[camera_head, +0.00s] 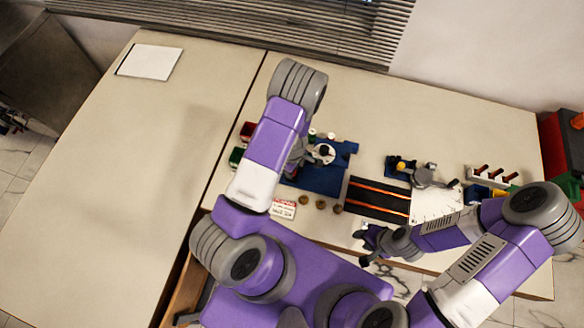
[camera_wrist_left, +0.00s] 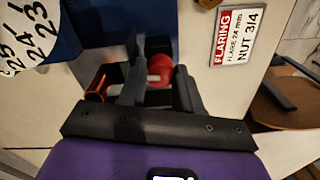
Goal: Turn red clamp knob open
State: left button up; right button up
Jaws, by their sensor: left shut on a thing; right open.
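The red clamp knob (camera_wrist_left: 159,68) shows in the left wrist view between the two dark fingers of my left gripper (camera_wrist_left: 160,88), which is shut on it. An orange-copper piece (camera_wrist_left: 96,86) is just left of the fingers. A white dial (camera_wrist_left: 28,42) marked 23, 24 and 25 is at the upper left. In the head view the blue rig base (camera_head: 328,183) carries a white disc (camera_head: 322,153); my left arm hides the knob and most of the left gripper there. My right gripper (camera_head: 364,248) is open and empty near the table's front edge.
A flaring label (camera_wrist_left: 237,38) lies beside the rig. Small brown round pieces (camera_head: 320,204) lie in front of the base. A black mat with orange stripes (camera_head: 378,199), a grey tool (camera_head: 428,176) and a rack with red handles (camera_head: 490,175) are to the right. The left table is mostly clear.

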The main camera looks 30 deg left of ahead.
pick_arm(q)
jog(key=shift+n, duration=0.9)
